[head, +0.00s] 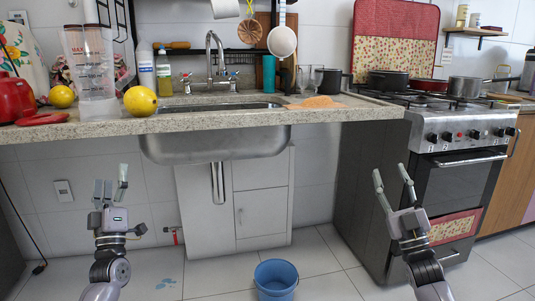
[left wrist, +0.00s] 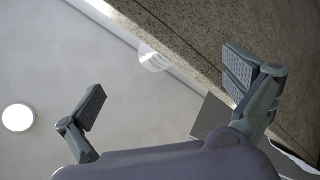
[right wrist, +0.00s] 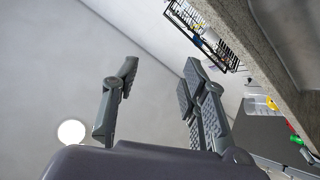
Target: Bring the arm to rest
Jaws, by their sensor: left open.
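My left gripper (head: 110,188) is raised in front of the counter, below its edge, with its fingers pointing up. Its fingers are spread and empty; in the left wrist view (left wrist: 165,88) a wide gap shows between them. My right gripper (head: 393,180) is raised in front of the oven, also pointing up. Its fingers are apart with nothing between them; the right wrist view (right wrist: 160,95) shows the same gap. Neither gripper appears to touch anything.
The stone counter (head: 230,119) with a metal sink (head: 215,145) runs above and behind my left gripper. A stove with oven (head: 460,185) stands behind my right gripper. A blue bucket (head: 276,279) is on the floor between my arms. Lemons (head: 140,101) and a clear jug (head: 92,75) are on the counter.

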